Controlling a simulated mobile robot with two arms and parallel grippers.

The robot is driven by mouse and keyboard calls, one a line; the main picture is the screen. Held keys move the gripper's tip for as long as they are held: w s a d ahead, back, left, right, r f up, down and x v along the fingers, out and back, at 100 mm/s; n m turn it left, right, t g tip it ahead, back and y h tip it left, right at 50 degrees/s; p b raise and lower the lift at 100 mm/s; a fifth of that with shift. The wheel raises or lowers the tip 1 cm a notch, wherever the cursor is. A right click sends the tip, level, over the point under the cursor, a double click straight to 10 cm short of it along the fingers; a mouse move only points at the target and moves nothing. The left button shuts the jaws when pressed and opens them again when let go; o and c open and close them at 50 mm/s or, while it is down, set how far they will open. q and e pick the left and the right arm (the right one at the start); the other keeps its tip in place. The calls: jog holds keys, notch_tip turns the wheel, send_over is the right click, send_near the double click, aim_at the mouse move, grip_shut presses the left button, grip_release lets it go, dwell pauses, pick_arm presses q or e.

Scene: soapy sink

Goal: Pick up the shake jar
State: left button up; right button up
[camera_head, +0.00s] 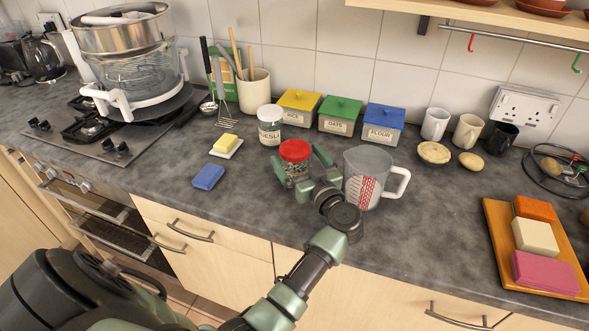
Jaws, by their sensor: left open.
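A clear jar with a red lid (295,151), which I take for the shake jar, stands upright on the grey worktop in the head view. My left gripper (298,160) is open, with one finger on each side of the jar as seen from here. The gripper and wrist hide part of the jar's lower body. I cannot tell whether the fingers touch it. My right gripper is not in view.
A measuring jug (362,178) stands close to the right of my left gripper. A muesli jar (270,125) and yellow, green and blue (384,120) tins stand behind. A blue sponge (208,176) lies to the left. The worktop (430,235) right of the jug is clear.

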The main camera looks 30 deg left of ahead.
aim_at(290, 144)
pick_arm(q)
jog(key=b+x, duration=0.1)
jog(key=x, duration=0.1)
jog(key=b+x, duration=0.1)
jog(key=x, duration=0.1)
jog(key=shift+a+f, duration=0.2)
jog(key=shift+f, duration=0.05)
jog(key=shift+w+a+r, duration=0.15)
jog(key=shift+w+a, duration=0.1)
jog(key=shift+r, duration=0.1)
jog(key=shift+c, duration=0.4)
jog(key=c, duration=1.9)
jog(key=shift+r, duration=0.6)
notch_tip(290, 144, up, 19)
jog(key=shift+f+p, duration=0.1)
jog(key=shift+p, duration=0.3)
